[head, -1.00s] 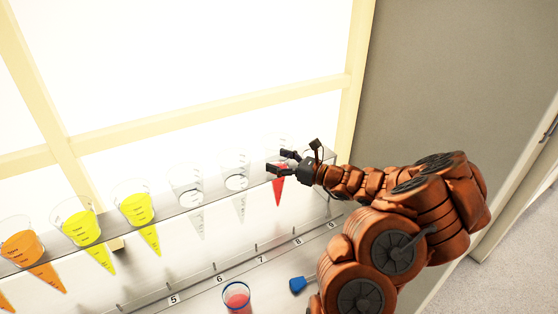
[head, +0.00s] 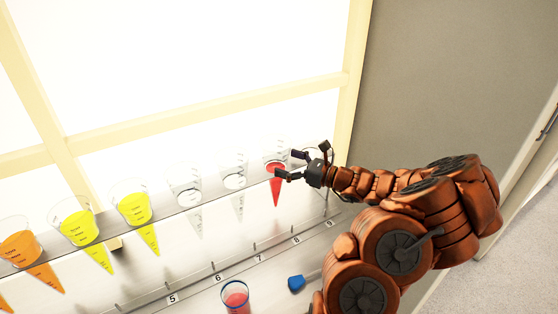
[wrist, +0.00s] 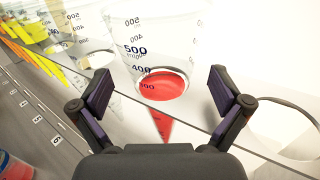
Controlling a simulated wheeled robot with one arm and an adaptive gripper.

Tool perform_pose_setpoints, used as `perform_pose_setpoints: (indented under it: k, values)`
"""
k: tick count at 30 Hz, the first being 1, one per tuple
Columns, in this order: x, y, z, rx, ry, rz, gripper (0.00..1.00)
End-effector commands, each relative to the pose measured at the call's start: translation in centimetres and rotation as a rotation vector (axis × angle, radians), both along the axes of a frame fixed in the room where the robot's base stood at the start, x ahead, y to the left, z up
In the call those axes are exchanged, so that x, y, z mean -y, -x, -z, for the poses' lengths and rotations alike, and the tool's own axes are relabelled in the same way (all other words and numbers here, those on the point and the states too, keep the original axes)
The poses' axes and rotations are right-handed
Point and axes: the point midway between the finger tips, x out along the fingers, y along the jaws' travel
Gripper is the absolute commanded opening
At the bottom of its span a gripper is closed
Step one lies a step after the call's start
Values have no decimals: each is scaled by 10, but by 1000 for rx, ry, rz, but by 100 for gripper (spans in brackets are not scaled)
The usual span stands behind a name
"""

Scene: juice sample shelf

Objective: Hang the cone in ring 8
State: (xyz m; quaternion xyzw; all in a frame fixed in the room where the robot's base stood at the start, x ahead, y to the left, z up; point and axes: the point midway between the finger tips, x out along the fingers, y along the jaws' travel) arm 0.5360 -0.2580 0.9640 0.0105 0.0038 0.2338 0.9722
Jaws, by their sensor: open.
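The clear cone with red liquid (head: 276,171) hangs upright in a shelf ring, its cup above the shelf and its red tip below. By its place in the row, second from the right, this looks like ring 8; the label 8 (head: 297,240) is on the lower ledge. In the wrist view the cone (wrist: 160,50) stands just beyond my fingertips. My gripper (head: 290,165) is open and empty, to the right of the cone and apart from it. In the wrist view, its two fingers (wrist: 160,95) are spread wide with the cone's image between them.
The ring shelf (head: 212,201) holds two clear cones (head: 185,185), (head: 235,177) and yellow and orange ones at left. An empty ring (wrist: 285,128) is right of the red cone. A red-filled cup (head: 236,298) and a blue object (head: 296,283) are below.

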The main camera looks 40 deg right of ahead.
Motion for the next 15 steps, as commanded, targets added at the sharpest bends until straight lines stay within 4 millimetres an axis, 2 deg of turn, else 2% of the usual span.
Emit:
perform_pose_setpoints:
  k: [9, 15]
  values:
    - [24, 44, 1, -2, 2, 4, 100]
    - [35, 66, 0, 0, 1, 2, 100]
